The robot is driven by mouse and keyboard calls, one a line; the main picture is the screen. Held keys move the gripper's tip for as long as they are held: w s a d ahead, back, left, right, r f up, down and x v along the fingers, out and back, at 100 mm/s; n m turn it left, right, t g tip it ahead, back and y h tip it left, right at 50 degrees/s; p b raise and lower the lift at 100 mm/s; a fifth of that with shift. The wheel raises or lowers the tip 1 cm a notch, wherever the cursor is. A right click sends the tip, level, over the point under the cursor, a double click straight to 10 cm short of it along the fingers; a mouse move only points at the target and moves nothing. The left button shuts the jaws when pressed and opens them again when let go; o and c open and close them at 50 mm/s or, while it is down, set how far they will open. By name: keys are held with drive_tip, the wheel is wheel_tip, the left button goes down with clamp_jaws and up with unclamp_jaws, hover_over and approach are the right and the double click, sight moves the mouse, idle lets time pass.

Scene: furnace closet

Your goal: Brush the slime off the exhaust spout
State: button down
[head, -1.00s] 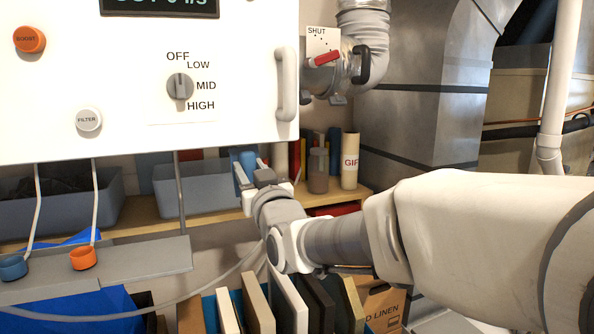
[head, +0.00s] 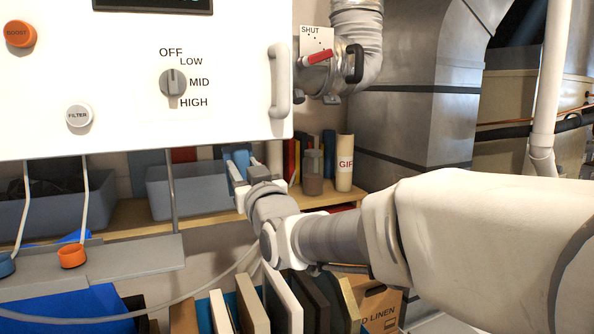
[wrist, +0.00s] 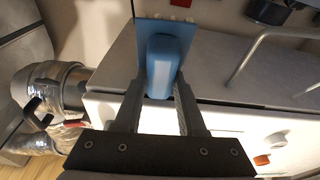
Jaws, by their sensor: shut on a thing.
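My gripper (head: 240,170) is shut on a blue brush-like tool (wrist: 163,62), with one finger on each side of its block. A flat blue plate lies beyond the block in the wrist view. In the head view the blue tool (head: 237,158) is just under the lower edge of the white control box (head: 230,110). A silvery duct pipe (head: 354,35) with a red lever and black handle is right of the box. I cannot tell which part is the exhaust spout, and I make out no slime.
A wooden shelf (head: 130,216) behind holds grey-blue bins (head: 190,190) and a "GIF" canister (head: 344,165). Books (head: 285,300) and a cardboard box (head: 380,308) stand below. A large metal duct (head: 410,120) is at right.

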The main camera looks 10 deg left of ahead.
drive_tip(key=shift+s+a, duration=0.15)
drive_tip(key=shift+a, duration=0.05)
idle(0.4)
drive_tip(key=shift+w+d+b, duration=0.5)
drive_tip(key=shift+w+d, duration=0.1)
drive_tip(key=shift+d, duration=0.35)
drive_tip(key=shift+a, duration=0.1)
drive_tip(key=shift+s+a+b, duration=0.6)
drive_tip(key=shift+a+b, duration=0.1)
drive_tip(key=shift+a, duration=0.15)
drive_tip(key=shift+w+d, duration=0.1)
